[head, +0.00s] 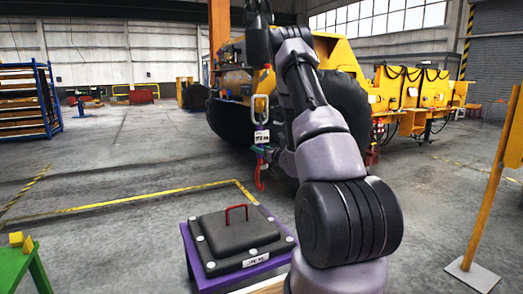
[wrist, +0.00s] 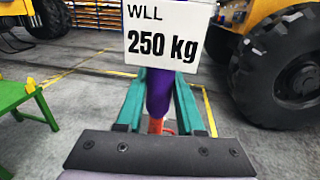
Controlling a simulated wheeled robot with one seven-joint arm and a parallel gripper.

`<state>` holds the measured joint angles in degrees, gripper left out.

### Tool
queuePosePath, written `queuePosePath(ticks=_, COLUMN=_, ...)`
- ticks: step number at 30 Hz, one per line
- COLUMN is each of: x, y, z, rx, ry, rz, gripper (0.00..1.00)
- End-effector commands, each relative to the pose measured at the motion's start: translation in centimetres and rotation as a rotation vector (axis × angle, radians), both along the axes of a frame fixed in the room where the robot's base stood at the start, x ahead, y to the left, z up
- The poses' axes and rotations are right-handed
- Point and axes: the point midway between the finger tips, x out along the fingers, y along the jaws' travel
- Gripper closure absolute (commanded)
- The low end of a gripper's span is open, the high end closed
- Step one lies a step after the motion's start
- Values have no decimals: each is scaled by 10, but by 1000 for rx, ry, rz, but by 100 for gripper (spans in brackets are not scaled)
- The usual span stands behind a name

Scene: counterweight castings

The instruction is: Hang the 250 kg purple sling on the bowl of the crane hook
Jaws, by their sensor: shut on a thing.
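The white tag (wrist: 155,35) in the wrist view reads WLL 250 kg. The purple sling (wrist: 158,92) runs down from behind it, between the teal fingers of my gripper (wrist: 158,118), which are shut on it. In the head view, my gripper (head: 264,151) is just below the tag (head: 262,137). A pale oblong link (head: 252,108) stands above the tag, and a red hook-like piece (head: 260,178) hangs below the gripper. Something yellow shows inside the link; I cannot tell whether it is the crane hook or whether it touches the link.
A dark casting (head: 237,231) with a red handle lies on a purple stand (head: 200,277) below. A green stand (head: 27,268) is at lower left, a yellow post (head: 490,190) at right. A big yellow vehicle (head: 345,55) stands behind my arm. The floor at left is mostly clear.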

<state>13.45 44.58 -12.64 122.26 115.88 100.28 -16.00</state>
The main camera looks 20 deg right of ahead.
Motion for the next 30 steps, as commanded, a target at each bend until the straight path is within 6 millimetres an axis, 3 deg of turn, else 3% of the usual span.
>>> queuePosePath(ticks=18, x=10, y=0, z=-29, rx=1, ry=-2, rz=-1, gripper=100)
queuePosePath(ticks=30, x=12, y=0, z=-38, rx=1, ry=-3, rz=-1, gripper=100)
